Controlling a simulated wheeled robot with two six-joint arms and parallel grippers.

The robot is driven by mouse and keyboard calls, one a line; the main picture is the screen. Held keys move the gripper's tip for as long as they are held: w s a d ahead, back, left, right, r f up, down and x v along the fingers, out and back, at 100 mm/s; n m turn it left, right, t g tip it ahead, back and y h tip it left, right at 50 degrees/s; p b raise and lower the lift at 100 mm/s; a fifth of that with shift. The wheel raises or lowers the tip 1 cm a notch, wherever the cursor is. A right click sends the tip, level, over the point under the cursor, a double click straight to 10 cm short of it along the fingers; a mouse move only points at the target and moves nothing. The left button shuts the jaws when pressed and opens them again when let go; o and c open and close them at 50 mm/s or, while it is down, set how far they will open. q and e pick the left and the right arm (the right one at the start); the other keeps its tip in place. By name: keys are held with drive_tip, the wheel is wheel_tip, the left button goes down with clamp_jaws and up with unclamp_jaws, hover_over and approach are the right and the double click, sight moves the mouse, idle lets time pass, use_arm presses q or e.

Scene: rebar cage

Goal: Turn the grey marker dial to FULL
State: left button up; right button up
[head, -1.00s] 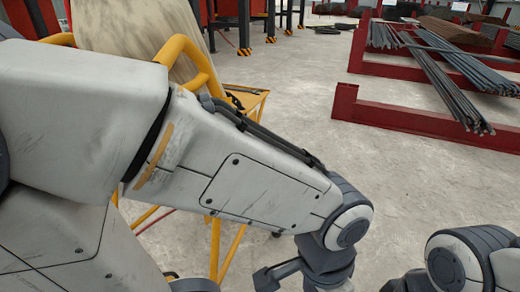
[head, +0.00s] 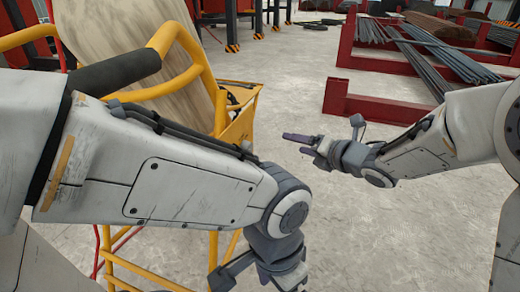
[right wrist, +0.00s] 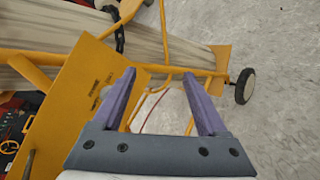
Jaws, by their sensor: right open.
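My right gripper (head: 300,144) is in the middle of the head view, pointing left toward the yellow cart frame (head: 186,55). In the right wrist view its two purple fingers (right wrist: 162,92) are apart with nothing between them. Beyond them is a yellow panel (right wrist: 62,100) with small dark print. A small greyish spot shows on the panel by the left finger, too blurred to identify as the grey marker dial. No dial position can be read. My left wrist (head: 275,245) is at the bottom of the head view, its fingers below the picture edge.
A pale wooden board (head: 130,50) leans in the cart. A cart wheel (right wrist: 245,86) stands on the concrete floor. Red racks (head: 380,105) with steel bars (head: 450,55) stand back right. Open floor (head: 290,85) lies between cart and racks.

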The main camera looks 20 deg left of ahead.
sight(251, 149)
drive_tip(key=s+f+n+g+y, duration=0.1)
drive_tip(key=s+n+g+y, duration=0.2)
drive_tip(key=n, duration=0.6)
drive_tip(key=s+n+g+y, duration=0.2)
drive_tip(key=n+g+y, duration=0.25)
drive_tip(key=n, duration=0.35)
drive_tip(key=shift+g+h, duration=0.35)
drive_tip(key=a+b, duration=0.1)
drive_tip(key=a, duration=0.5)
drive_tip(key=a+b, duration=0.1)
drive_tip(key=a, duration=0.3)
drive_tip(key=shift+w+a+b, duration=0.1)
drive_tip(key=shift+w+b, duration=0.2)
clamp_jaws()
